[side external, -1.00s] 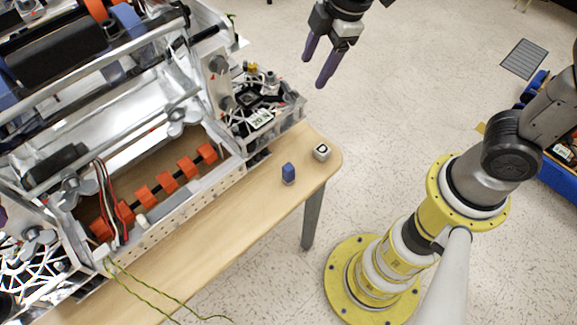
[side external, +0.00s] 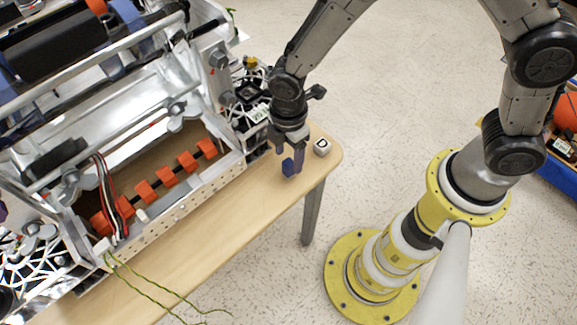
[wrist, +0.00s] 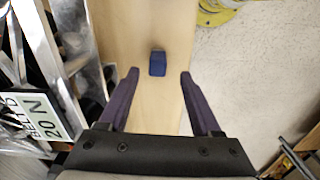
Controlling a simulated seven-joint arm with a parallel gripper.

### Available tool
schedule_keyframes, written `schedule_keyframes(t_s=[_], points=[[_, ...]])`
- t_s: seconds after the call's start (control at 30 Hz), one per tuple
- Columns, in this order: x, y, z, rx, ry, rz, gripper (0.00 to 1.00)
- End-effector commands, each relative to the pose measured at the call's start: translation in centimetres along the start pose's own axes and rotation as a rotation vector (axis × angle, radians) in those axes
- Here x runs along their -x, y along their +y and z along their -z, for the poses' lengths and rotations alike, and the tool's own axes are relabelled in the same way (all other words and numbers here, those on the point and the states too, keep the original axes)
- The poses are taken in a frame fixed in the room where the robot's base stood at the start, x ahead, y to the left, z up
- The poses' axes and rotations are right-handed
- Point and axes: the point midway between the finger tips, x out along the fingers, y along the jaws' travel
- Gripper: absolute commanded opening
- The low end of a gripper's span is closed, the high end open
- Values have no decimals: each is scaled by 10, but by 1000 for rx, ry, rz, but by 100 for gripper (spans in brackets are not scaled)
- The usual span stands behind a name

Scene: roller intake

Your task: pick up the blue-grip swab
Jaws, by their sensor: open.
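The swab with the blue grip (side external: 288,168) stands on the wooden table near its right end; only its blue block-like part shows clearly. In the wrist view the blue grip (wrist: 157,64) lies ahead of the fingertips, roughly midway between them. My gripper (side external: 288,160) is over the swab in the side view, its purple fingers pointing down close around it. In the wrist view my gripper (wrist: 158,76) has its fingers spread wide with nothing between them. I cannot tell from the side view whether a finger touches the grip.
A white cube marked D (side external: 321,148) sits on the table (side external: 215,235) just right of my gripper. The metal roller machine (side external: 130,120) with orange rollers fills the left. Green and yellow wires (side external: 150,291) trail over the table's front.

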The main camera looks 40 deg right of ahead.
Motion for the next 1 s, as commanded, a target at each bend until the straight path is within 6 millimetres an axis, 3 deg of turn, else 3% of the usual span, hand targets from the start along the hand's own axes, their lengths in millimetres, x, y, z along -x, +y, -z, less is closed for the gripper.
schedule_keyframes(t_s=[0.17,0.43,0.77,1.0], points=[[-12,0,-1,-1,-2,2,65],[-49,3,-3,0,-2,3,65],[-56,4,-3,0,1,-1,65],[-56,4,-3,0,0,-1,25]])
